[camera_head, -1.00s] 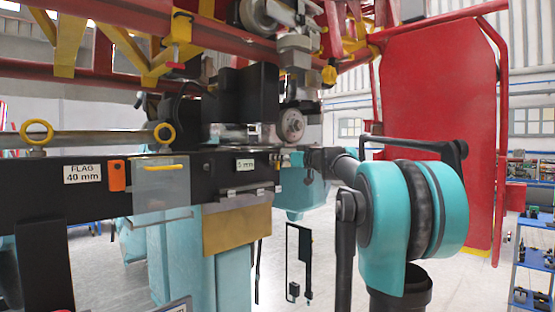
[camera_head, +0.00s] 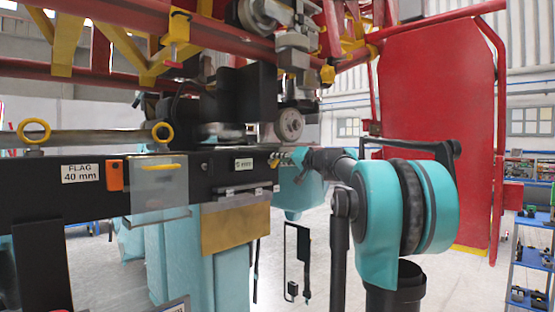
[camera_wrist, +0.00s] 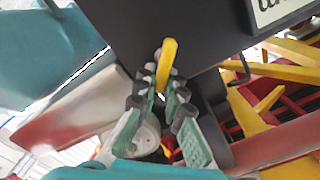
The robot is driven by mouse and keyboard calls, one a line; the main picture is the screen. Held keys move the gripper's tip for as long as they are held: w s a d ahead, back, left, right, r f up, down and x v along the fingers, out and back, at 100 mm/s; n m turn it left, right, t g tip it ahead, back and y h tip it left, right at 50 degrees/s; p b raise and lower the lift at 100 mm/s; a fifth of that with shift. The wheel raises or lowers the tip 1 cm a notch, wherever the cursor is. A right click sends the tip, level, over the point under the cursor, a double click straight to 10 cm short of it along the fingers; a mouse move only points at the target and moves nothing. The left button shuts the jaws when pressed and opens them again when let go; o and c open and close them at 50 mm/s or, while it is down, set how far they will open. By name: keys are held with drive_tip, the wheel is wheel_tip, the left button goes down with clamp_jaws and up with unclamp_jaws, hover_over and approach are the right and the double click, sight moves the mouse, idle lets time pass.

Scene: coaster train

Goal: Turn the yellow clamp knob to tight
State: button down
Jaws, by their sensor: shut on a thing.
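The yellow clamp knob (camera_wrist: 167,64) shows in the wrist view as a narrow yellow handle against a dark block (camera_wrist: 160,25). My gripper (camera_wrist: 160,92) is shut on its near end, with a finger on each side. In the head view my gripper (camera_head: 288,158) is small at the right end of the black beam (camera_head: 225,180). A small bit of yellow shows there at the fingertips. The fingers hide part of the knob, and I cannot read a tight mark.
A grey wheel (camera_head: 289,125) sits just above my gripper. Red and yellow truss work (camera_head: 120,45) hangs overhead. A clear guard with a yellow handle (camera_head: 160,166) is on the beam. A red panel (camera_head: 437,140) stands at the right. A blue shelf cart (camera_head: 532,260) is at far right.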

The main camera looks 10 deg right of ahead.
drive_tip(key=m, duration=0.4)
drive_tip(key=shift+w+d+f, duration=0.15)
drive_tip(key=shift+d+f, duration=0.05)
drive_tip(key=shift+f, duration=0.15)
drive_tip(key=shift+f+m, duration=0.25)
drive_tip(key=shift+m, duration=1)
drive_tip(key=shift+f+m, duration=0.2)
drive_tip(key=shift+m, duration=1.05)
drive_tip(key=c, duration=1.6)
unclamp_jaws()
drive_tip(key=shift+d, duration=0.15)
drive_tip(key=v, duration=1.1)
drive_tip(key=shift+s+d, duration=0.2)
drive_tip(key=shift+s, duration=0.15)
